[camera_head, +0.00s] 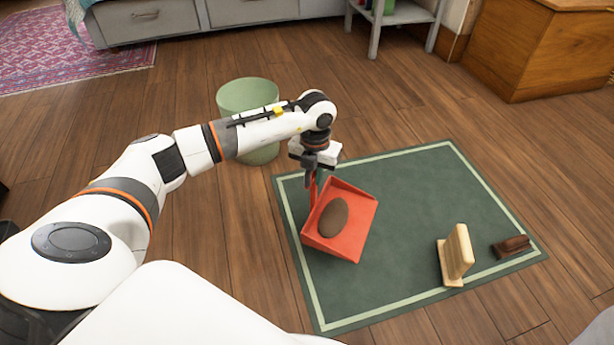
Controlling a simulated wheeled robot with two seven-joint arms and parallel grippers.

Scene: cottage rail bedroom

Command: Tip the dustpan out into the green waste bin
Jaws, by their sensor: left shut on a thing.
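The red dustpan (352,241) is over the left part of the green mat, with a brown oval object (333,217) lying in it. My left gripper (312,185) is shut on the dustpan at its far left end, pointing down. I cannot tell whether the pan touches the mat or is slightly above it. The green waste bin (246,94) stands on the wooden floor behind my left arm, which hides part of its side. My right gripper is not in the view.
The green mat (400,200) has a pale border. A light wooden stand-like object (457,254) and a dark brown block (511,246) are on its right part. A wooden chest (545,50) and small white table (400,14) stand at the back. Floor right of the bin is clear.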

